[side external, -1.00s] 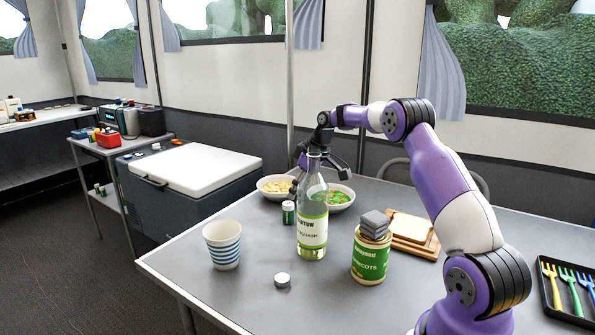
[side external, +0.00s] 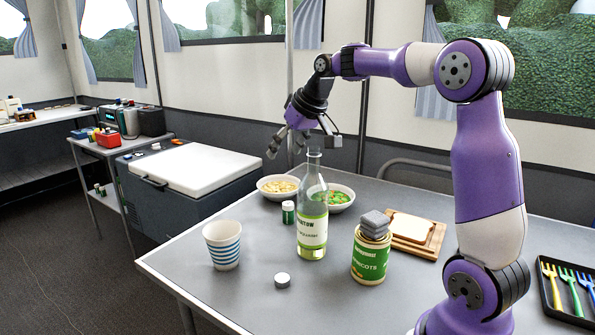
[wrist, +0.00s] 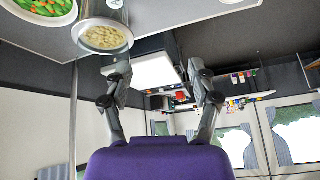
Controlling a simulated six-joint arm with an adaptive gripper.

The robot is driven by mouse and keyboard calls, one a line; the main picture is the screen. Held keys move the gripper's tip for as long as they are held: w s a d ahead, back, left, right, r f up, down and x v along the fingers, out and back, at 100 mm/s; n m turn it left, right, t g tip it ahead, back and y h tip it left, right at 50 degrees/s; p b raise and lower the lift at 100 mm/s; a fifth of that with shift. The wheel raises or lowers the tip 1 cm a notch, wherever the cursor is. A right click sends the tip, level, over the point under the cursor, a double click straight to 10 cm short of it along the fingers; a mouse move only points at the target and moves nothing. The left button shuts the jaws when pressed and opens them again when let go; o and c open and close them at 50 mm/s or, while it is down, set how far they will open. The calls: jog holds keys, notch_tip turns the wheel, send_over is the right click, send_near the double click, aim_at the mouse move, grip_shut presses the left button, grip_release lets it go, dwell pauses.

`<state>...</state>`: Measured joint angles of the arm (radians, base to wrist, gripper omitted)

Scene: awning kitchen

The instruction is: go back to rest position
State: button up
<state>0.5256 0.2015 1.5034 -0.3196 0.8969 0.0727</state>
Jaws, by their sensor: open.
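My gripper (side external: 304,146) is open and empty, raised in the air above the far side of the table. In the side view it hangs above and a little behind the glass bottle with green liquid (side external: 312,232), apart from it. In the wrist view its two fingers (wrist: 162,88) are spread wide with nothing between them. The purple and white arm is mine; it stands bent upright on the right.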

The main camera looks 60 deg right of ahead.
jog(key=s+a, duration=0.8)
jog(key=a, duration=0.3)
jog(key=s+a+f+n, duration=0.3)
jog(key=s+a+f, duration=0.2)
jog(key=s, duration=0.5)
jog(key=shift+g+y, duration=0.3)
jog(key=shift+y, duration=0.1)
